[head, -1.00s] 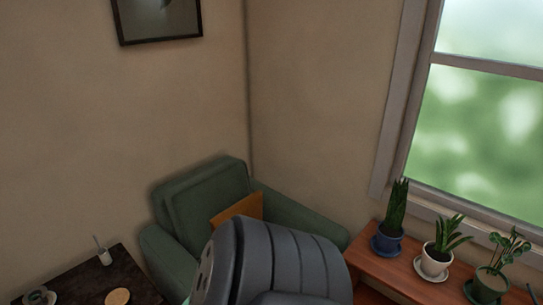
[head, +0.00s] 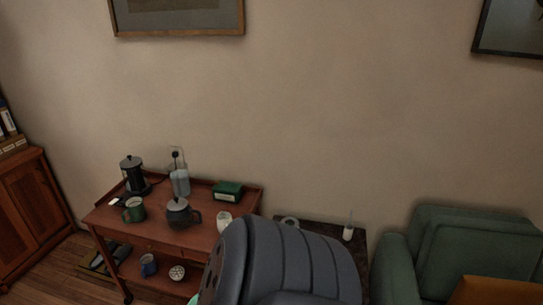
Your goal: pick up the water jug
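A clear, pale bluish jug (head: 180,181) stands upright at the back of the wooden trolley's top (head: 115,218), near the wall. It looks like the water jug, but it is small and dim here. A dark pot with a handle (head: 181,214) stands in front of it, and a black coffee press (head: 132,176) is to its left. Neither of my grippers is in view.
The trolley also carries a green mug (head: 134,210), a green box (head: 228,191) and a white cup (head: 224,221). Its lower shelf holds a blue mug (head: 148,265). A dark side table (head: 330,228) and a green armchair (head: 440,245) stand right. A wooden cabinet (head: 36,212) stands left.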

